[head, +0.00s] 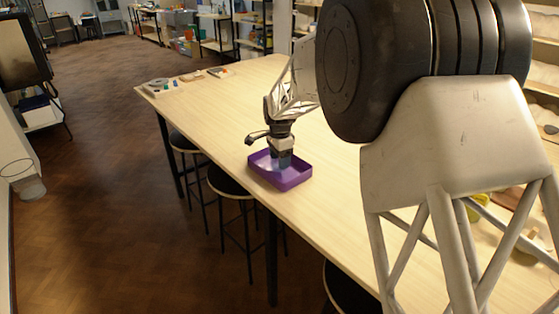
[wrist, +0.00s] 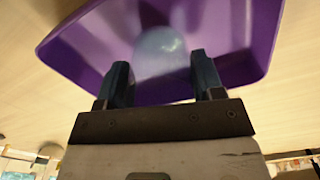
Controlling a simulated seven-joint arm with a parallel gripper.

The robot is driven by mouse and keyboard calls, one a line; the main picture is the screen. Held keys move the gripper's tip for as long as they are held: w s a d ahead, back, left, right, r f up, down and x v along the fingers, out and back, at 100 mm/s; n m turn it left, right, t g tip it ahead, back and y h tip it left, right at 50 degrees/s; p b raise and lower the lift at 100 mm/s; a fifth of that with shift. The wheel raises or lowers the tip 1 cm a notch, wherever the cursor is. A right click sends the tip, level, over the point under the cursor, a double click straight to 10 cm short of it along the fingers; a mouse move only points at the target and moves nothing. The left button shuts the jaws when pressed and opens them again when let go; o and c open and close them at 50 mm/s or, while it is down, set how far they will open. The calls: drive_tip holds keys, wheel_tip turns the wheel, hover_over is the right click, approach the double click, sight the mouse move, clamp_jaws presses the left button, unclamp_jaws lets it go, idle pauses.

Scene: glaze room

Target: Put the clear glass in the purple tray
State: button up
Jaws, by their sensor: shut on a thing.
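The purple tray (head: 295,181) sits on the long pale wooden table near its left edge in the head view. It also fills much of the wrist view (wrist: 80,48). My gripper (head: 283,163) points down at the tray, with its fingertips over or inside the tray's walls. In the wrist view my gripper (wrist: 160,66) has its two dark fingers apart, shut on the clear glass (wrist: 160,44), a pale, see-through round shape against the purple. I cannot tell whether the glass touches the tray floor. The glass is hard to make out in the head view.
The table (head: 225,105) has clear room around the tray. Small flat items (head: 161,85) lie at its far left end. Stools (head: 230,183) stand under the left edge. A yellow thing (head: 478,208) at the right is partly hidden behind my arm.

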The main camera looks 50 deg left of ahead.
drive_tip(key=shift+f, duration=0.35)
drive_tip(key=shift+f, duration=0.1)
drive_tip(key=o, duration=1)
drive_tip(key=shift+o, duration=0.2)
wheel_tip(320, 180, up, 12)
idle(1.1)
